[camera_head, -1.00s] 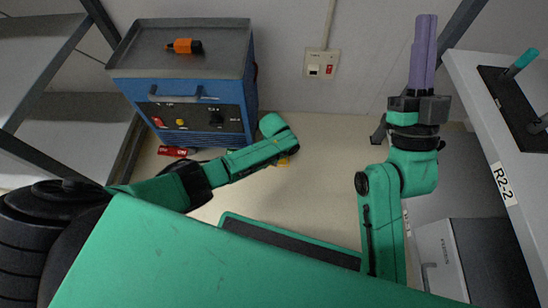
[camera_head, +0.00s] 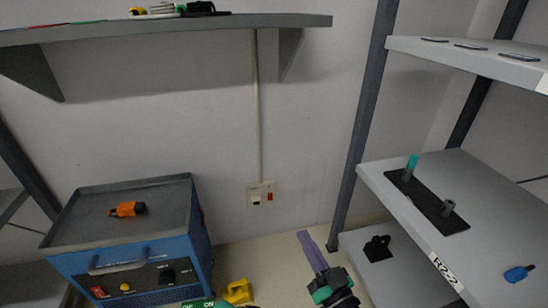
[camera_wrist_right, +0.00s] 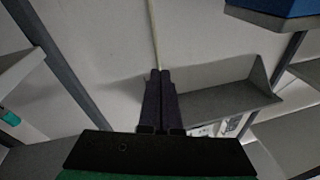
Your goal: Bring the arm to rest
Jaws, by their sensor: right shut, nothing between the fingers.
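My right gripper (camera_head: 312,252) shows at the bottom of the head view, right of the middle. Its two purple fingers lie together, with nothing between them. They point up and to the left in front of the wall, clear of the shelf rack on the right. In the right wrist view the fingers (camera_wrist_right: 160,98) are side by side and closed, against the wall. The rest of the right arm is mostly cut off by the lower edge of the head view. My left gripper is not in either current view.
A blue machine (camera_head: 150,272) with an orange-black item (camera_head: 127,209) on top stands at left. A yellow object (camera_head: 238,291) is low in the middle. A right shelf (camera_head: 390,182) bears a black holder (camera_head: 425,205) and a blue item (camera_head: 519,273). A wall shelf (camera_head: 200,24) hangs above.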

